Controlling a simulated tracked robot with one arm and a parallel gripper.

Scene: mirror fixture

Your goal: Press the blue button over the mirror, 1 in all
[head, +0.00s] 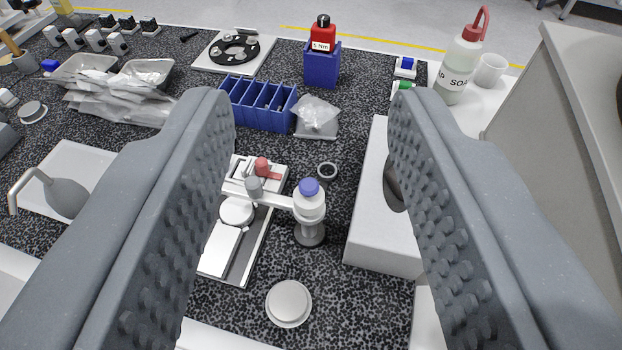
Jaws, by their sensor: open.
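The blue button (309,187) is a small round cap on top of a white cylindrical head, which stands on a grey post. A white arm joins this head to a white fixture (272,240) on its left. I cannot clearly tell which part is the mirror. The fixture also carries a red knob (262,166) and a grey knob (254,187). My gripper (307,108) is open and empty, its two ribbed grey fingers wide apart. The button shows in the gap between the fingers, apart from both. The left finger hides part of the fixture.
A blue divided bin (262,103), clear bag (316,117) and red bottle in a blue holder (322,72) stand behind. A white box (374,228) is close on the right. A round pale disc (289,301) lies in front. Speckled bench surrounds the post.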

